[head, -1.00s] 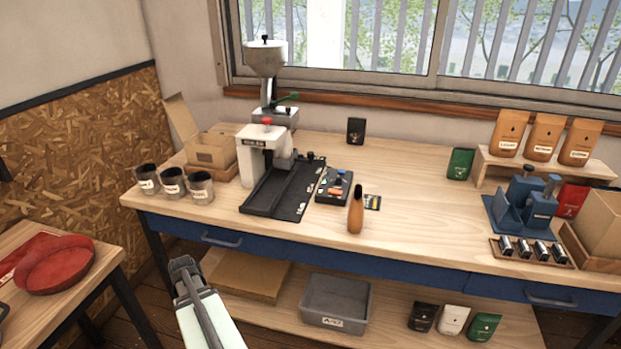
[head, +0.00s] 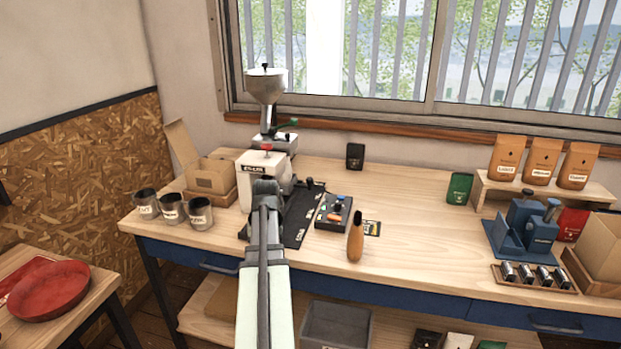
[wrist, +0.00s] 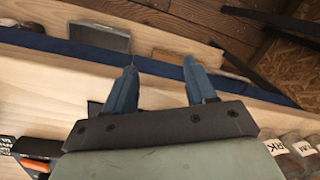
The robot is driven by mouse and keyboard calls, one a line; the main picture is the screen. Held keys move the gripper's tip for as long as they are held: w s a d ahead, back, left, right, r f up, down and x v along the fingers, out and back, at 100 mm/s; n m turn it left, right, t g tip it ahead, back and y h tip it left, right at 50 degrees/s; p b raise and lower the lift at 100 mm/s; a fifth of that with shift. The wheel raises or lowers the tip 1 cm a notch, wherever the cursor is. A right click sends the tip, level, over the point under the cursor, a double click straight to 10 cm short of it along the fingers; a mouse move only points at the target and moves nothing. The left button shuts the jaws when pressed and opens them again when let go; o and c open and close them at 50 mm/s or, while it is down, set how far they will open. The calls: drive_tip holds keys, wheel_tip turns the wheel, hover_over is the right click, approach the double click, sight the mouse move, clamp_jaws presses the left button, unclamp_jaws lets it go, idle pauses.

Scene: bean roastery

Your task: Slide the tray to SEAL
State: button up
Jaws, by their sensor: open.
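A black rail plate (head: 301,219) with small white labels along it lies on the bench at the foot of the filling machine (head: 256,176). Its labels are too small to read, so I cannot pick out SEAL. A dark knob (head: 309,183) stands at its far end. I cannot make out a separate tray; my arm covers the plate's left part in the head view. My gripper (wrist: 160,66) is open and empty in the wrist view, its two blue fingers apart above the bench's front edge. In the head view its fingertips are hidden behind my wrist.
Several labelled metal cups (head: 172,210) stand left of the machine. A black control box (head: 333,212) and a wooden-handled tool (head: 355,238) stand to the right. A blue press (head: 522,228) is farther right. The bench between tool and press is clear.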

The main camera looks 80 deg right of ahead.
drive_tip(key=s+d+r+n+t+h, duration=0.1)
drive_tip(key=d+r, duration=0.3)
drive_tip(key=d, duration=0.5)
drive_tip(key=d+r+n+h, duration=0.1)
drive_tip(key=d+r, duration=0.2)
drive_tip(key=d, duration=0.7)
drive_tip(key=n+t+h, duration=0.1)
drive_tip(key=h, duration=0.1)
approach(310, 179)
drive_tip(key=x, duration=0.8)
drive_tip(key=shift+w+d+f, duration=0.15)
drive_tip(key=shift+d+f, duration=0.1)
drive_tip(key=shift+f, duration=0.1)
clamp_jaws()
